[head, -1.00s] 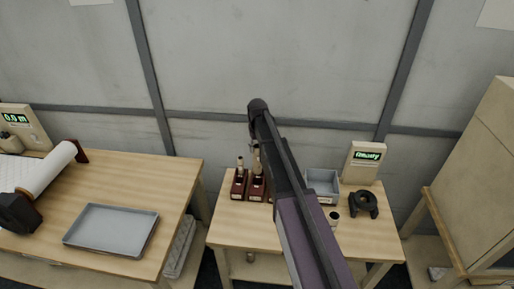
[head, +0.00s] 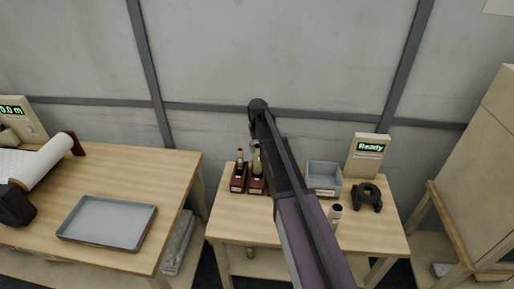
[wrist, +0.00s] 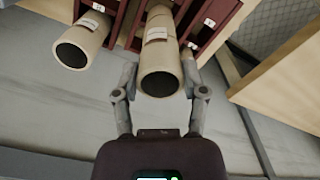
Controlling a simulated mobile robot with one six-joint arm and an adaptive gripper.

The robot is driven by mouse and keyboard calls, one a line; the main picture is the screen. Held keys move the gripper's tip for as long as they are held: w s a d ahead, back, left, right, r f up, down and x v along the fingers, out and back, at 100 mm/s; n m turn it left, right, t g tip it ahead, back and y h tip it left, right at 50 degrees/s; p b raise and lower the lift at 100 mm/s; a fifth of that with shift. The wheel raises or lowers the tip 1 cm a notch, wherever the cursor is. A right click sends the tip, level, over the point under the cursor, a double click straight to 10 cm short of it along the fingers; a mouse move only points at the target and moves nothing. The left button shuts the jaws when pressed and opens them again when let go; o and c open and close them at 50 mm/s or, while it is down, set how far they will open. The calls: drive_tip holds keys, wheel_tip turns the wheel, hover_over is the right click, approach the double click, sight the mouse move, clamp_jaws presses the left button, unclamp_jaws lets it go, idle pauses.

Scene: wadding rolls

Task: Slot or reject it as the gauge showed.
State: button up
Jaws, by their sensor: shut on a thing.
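My gripper (wrist: 160,72) is shut on a tan cardboard tube (wrist: 160,62) with a white label, its open end facing the wrist camera. The tube is in line with a dark red holder (wrist: 205,15); I cannot tell how deep it sits. In the head view my arm hides the gripper, and a tube (head: 256,158) shows at the right-hand red holder (head: 257,184). A second tube (wrist: 80,47) stands in the left holder (head: 238,184). The gauge (head: 369,148) reads "Ready". A grey-blue bin (head: 323,185) stands right of the arm.
A black ring-shaped fixture (head: 367,196) sits before the gauge. A short tube (head: 335,214) stands near the front of the small table (head: 230,225). On the left bench (head: 180,170) are a grey tray (head: 105,222) and a white roll (head: 45,170). A wooden cabinet (head: 485,160) stands at right.

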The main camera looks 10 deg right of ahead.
sight(258, 158)
drive_tip(key=shift+f+b, duration=2.7)
drive_tip(key=shift+f, duration=0.15)
drive_tip(key=o, duration=0.9)
drive_tip(key=shift+o, duration=0.2)
drive_tip(key=s+m, duration=0.2)
drive_tip(key=s, duration=2.7)
drive_tip(key=shift+a, duration=0.2)
